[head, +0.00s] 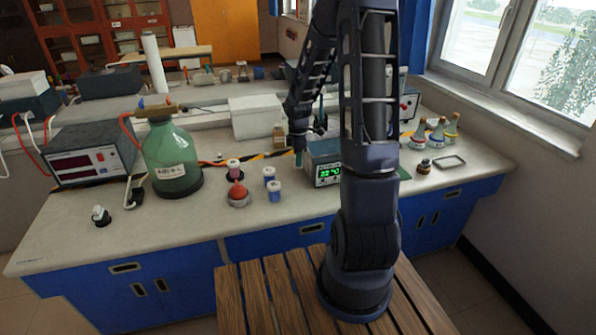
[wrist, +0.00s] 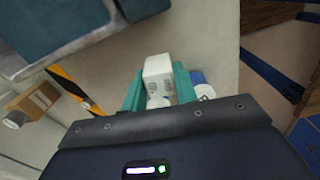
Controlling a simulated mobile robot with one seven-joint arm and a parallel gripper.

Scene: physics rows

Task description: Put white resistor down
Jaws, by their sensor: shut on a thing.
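In the wrist view, a white block (wrist: 158,68), which I take to be the white resistor, has faint grey print on its side. It sits between the teal fingers of my gripper (wrist: 158,86), which is shut on it. In the head view my gripper (head: 299,156) hangs over the lab bench, just left of the box with a green display. The white resistor cannot be made out there. The gap between it and the bench top (head: 200,210) is hard to judge.
A green bottle (head: 171,158) stands farther left. The bench front between the red flask and green bottle is clear.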

